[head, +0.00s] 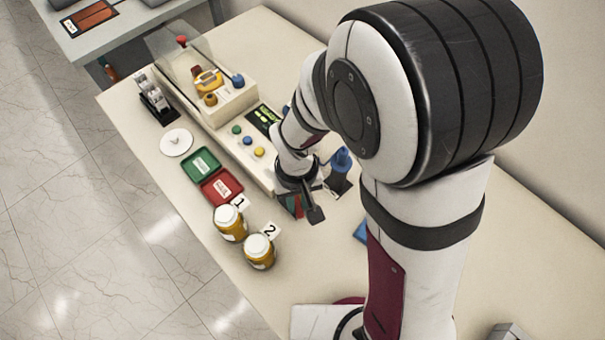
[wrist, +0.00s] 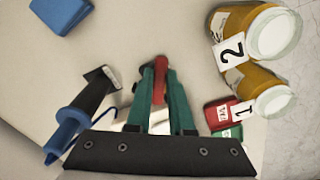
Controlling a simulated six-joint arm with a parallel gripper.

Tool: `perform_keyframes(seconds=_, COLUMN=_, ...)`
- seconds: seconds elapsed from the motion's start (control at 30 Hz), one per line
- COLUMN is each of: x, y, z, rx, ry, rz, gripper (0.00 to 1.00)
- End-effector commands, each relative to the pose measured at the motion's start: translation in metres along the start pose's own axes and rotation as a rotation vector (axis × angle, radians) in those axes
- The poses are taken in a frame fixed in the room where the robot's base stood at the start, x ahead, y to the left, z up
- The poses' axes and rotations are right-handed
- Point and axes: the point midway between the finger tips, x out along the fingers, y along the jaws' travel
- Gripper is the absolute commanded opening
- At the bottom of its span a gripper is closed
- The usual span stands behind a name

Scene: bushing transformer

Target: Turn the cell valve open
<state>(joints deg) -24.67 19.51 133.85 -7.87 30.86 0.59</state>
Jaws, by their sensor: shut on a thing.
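My gripper (wrist: 160,72) shows green fingers in the wrist view, closed around a small red piece with dark parts (wrist: 160,90). In the head view my gripper (head: 297,207) is low over the bench, right of the cream control box. I cannot tell whether the red piece is the cell valve. The cream cell unit (head: 232,104) stands at the back with a clear cover. It bears a blue knob (head: 238,80), a yellow part (head: 208,79) and a red knob (head: 182,41). My gripper is well apart from these knobs.
A blue-handled tool with a dark base (head: 340,160) stands close to my gripper; it shows in the wrist view (wrist: 68,128). Two amber jars (head: 229,224) (head: 260,252) with number cards, a green tray (head: 201,163) and a red tray (head: 222,187) lie to the left.

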Motion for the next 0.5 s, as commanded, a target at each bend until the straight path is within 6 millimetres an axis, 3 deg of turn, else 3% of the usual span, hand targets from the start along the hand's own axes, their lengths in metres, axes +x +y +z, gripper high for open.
perform_keyframes(seconds=0.5, x=-0.001, y=-0.017, z=-0.005, rx=0.485, ry=0.001, rz=-0.001, gripper=0.0)
